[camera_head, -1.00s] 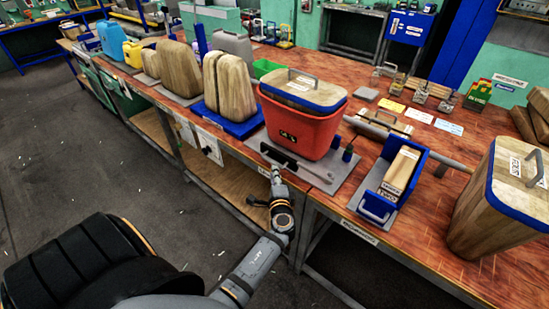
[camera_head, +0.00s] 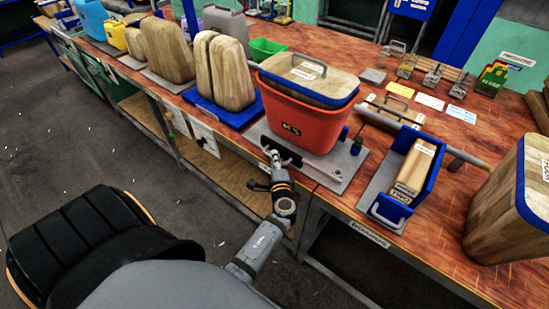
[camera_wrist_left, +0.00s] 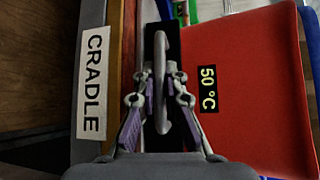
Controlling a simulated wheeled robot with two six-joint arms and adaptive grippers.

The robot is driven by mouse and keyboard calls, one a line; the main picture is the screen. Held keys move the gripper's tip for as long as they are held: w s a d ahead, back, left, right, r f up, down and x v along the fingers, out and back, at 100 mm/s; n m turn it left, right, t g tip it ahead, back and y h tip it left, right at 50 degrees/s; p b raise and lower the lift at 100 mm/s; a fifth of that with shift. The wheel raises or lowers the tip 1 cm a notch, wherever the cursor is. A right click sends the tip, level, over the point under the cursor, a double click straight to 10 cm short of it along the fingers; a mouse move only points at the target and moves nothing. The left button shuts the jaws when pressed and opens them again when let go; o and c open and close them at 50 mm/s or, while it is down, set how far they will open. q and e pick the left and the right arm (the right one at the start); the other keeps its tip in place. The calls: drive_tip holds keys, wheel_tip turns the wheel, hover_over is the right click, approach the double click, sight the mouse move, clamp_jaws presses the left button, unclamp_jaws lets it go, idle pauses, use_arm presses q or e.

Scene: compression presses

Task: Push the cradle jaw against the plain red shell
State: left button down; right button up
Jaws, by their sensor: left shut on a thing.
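The plain red shell (camera_head: 305,120), a bucket-like body with a wood and blue lid, stands upright on a grey base plate at the bench's front edge. Its "50 °C" side fills the right of the left wrist view (camera_wrist_left: 245,110). The dark cradle jaw (camera_head: 291,158) stands low at the shell's front face. Its black plate (camera_wrist_left: 150,60) lies alongside the red wall, and I cannot tell whether they touch. My left gripper (camera_head: 271,152) is shut on the jaw's grey handle (camera_wrist_left: 161,75), its fingers (camera_wrist_left: 159,100) on both sides. My right gripper is out of view.
A "CRADLE" label (camera_wrist_left: 92,85) is on the edge beside the jaw. Left is a blue tray (camera_head: 225,112) with wooden forms. Floor is free at left.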

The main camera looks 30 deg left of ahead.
sight(285, 149)
use_arm(q)
drive_tip(key=w+b, duration=0.1)
drive_tip(key=w, duration=0.2)
drive_tip(key=w+b, duration=0.2)
drive_tip(key=w, duration=0.1)
drive_tip(key=shift+d+f, duration=0.15)
drive_tip(key=shift+d, duration=0.05)
drive_tip(key=shift+w+b, duration=0.3)
drive_tip(key=shift+w, duration=0.1)
drive_tip(key=shift+r, duration=0.3)
